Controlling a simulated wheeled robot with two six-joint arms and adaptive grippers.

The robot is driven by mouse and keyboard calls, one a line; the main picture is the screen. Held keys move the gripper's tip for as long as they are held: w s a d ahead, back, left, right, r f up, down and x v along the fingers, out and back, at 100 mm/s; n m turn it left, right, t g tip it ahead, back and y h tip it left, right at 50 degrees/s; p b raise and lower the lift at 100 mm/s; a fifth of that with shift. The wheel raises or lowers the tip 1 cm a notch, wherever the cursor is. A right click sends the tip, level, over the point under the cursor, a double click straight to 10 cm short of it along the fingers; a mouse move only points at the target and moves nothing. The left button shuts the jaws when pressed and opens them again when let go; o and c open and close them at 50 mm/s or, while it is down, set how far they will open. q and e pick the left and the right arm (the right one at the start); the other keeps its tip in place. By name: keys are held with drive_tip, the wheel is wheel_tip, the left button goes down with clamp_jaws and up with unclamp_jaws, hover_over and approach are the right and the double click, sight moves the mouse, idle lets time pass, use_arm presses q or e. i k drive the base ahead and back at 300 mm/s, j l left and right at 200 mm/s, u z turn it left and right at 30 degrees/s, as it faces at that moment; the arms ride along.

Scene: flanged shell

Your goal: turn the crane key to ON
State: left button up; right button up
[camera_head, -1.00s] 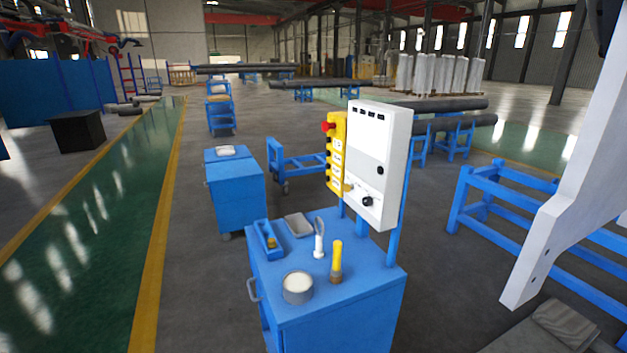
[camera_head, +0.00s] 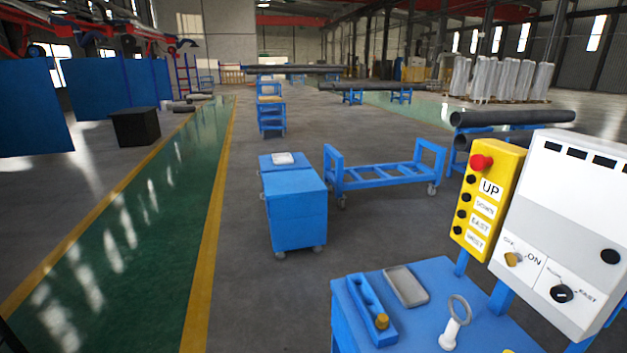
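The white control box (camera_head: 562,215) stands at the right of the head view, mounted on blue posts above a blue cabinet. Low on its front is the small brass-coloured crane key (camera_head: 513,259), with an OFF label on its left and an ON label (camera_head: 534,258) on its right. The key is too small to tell which label it points to. A black selector knob (camera_head: 562,293) is to the right of the key. Neither of my grippers shows in the view, and nothing is touching the key.
A yellow button panel (camera_head: 487,199) with a red stop button (camera_head: 481,162) adjoins the box's left side. The blue cabinet top (camera_head: 437,273) holds a blue tool holder (camera_head: 371,309), a grey tray (camera_head: 405,286) and a white ring-topped object (camera_head: 455,322). Open floor lies left of the cabinet.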

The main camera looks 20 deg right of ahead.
sight(511, 260)
drive_tip(key=i+j+z, duration=0.1)
drive_tip(key=i+z, duration=0.15)
drive_tip(key=z, duration=0.15)
drive_tip(key=i+j+z, duration=0.2)
drive_tip(key=z, duration=0.25)
drive_tip(key=i+j+z, duration=0.25)
drive_tip(key=z, duration=0.15)
drive_tip(key=i+j+z, duration=0.15)
drive_tip(key=j+z, duration=0.25)
drive_tip(key=i+j+z, duration=0.1)
drive_tip(key=j+z, duration=0.15)
drive_tip(key=z, duration=0.15)
